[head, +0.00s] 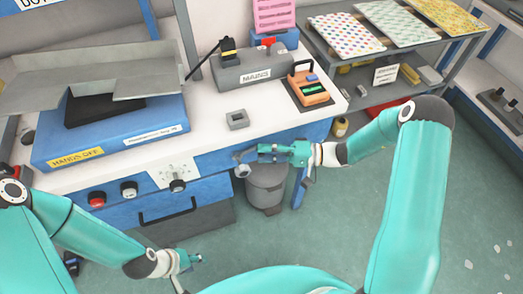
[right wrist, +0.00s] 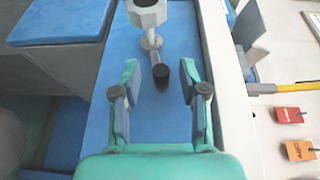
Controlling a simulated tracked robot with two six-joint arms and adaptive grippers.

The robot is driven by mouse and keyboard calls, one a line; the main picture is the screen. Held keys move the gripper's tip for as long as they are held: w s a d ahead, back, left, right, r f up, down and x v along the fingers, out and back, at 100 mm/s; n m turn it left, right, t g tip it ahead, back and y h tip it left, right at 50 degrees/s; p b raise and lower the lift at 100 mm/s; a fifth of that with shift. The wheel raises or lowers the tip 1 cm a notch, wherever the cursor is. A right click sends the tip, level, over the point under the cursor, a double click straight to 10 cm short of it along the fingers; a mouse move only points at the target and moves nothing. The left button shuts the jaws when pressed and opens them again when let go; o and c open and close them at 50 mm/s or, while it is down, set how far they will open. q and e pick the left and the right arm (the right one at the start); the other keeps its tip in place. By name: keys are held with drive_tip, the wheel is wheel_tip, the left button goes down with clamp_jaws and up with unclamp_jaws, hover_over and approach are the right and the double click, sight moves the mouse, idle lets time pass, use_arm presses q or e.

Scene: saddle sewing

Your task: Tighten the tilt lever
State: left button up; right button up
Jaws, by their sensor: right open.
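The tilt lever is a silver arm with a hub (right wrist: 148,14) and a black knob end (right wrist: 161,77), set against a blue panel in the right wrist view. In the head view a small grey part of it (head: 241,169) shows at the blue front of the bench. My right gripper (right wrist: 159,82) is open, with one finger on each side of the black knob and visible gaps to both. It also shows in the head view (head: 260,153), reaching left along the bench front. My left gripper (head: 190,259) hangs low in front of the bench, far from the lever; its finger opening is unclear.
A grey bin (head: 267,186) stands below my right gripper. A chrome knob plate (head: 176,178) and a red button (head: 97,199) are on the bench front. On the bench top are a grey block (head: 237,120) and an orange device (head: 311,89).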

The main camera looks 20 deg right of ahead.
drive_tip(key=shift+x, duration=0.75)
clamp_jaws()
